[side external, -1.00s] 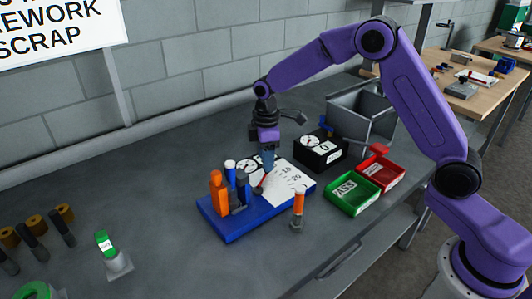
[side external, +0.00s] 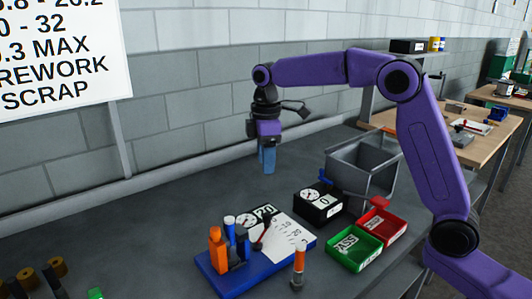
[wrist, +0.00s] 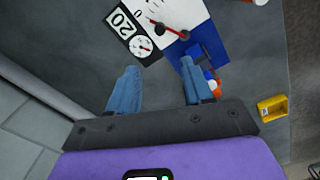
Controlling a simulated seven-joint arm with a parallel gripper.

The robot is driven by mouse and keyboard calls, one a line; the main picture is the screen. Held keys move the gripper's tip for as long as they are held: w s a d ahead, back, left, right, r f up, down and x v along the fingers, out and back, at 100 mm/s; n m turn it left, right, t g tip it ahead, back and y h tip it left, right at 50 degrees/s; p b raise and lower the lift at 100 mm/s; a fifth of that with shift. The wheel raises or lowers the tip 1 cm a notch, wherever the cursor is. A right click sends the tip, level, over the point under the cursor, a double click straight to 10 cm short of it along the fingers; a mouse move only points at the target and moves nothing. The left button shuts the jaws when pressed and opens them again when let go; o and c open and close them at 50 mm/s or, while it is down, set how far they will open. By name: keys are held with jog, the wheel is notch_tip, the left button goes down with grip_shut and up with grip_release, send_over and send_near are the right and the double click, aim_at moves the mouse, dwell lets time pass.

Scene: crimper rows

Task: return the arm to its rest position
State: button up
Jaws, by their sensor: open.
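My gripper (side external: 267,160) hangs from my purple arm with its blue fingers pointing down, above the bench and behind the blue fixture. In the wrist view the two blue fingers of my gripper (wrist: 158,92) stand apart with nothing between them. The grey bench (side external: 180,200) below the fingers is bare.
The blue fixture (side external: 226,284) carries a white scale plate (side external: 287,233) and orange and blue handled parts. A black gauge box (side external: 318,205), green tray (side external: 345,256), red tray (side external: 389,238) and grey bin (side external: 350,187) stand to the right. A block wall runs behind.

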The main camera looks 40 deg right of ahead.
jog(key=shift+r, duration=0.65)
jog(key=s+d+f, duration=0.1)
jog(key=s+f, duration=0.2)
jog(key=s, duration=0.9)
jog(key=s+d+f, duration=0.2)
jog(key=s+f, duration=0.1)
jog(key=s, duration=0.9)
jog(key=s+d+f, duration=0.2)
jog(key=s+f, duration=0.1)
jog(key=s, duration=1)
jog(key=shift+d, duration=0.15)
